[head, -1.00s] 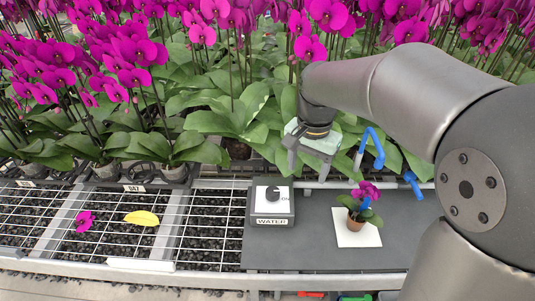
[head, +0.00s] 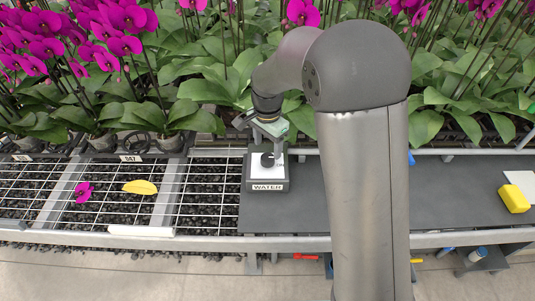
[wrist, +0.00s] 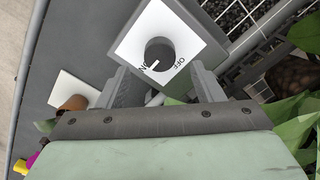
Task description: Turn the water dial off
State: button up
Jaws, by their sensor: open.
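The water dial is a dark round knob (head: 267,160) on a white plate atop a grey box labelled WATER (head: 268,187). In the wrist view the knob (wrist: 160,52) shows a white pointer mark directed at the ON lettering; OFF is printed to the right of it. My gripper (head: 262,138) is at the back of the box, close to the dial. In the wrist view my gripper (wrist: 163,82) is open, with its two fingers apart and the knob seen in the space beyond them. I cannot tell the exact height of the fingertips over the knob.
Wire mesh bench with a yellow leaf (head: 140,187) and a fallen pink bloom (head: 84,192) lies left. A yellow block (head: 514,198) is at far right. My arm blocks the mid-right; a small pot (wrist: 75,102) by a white card (wrist: 70,88) shows in the wrist view. Orchids crowd behind.

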aim_at(268, 157)
notch_tip(268, 157, down, 5)
jog(key=shift+r, duration=0.1)
dwell(0.3)
jog(key=c, duration=1)
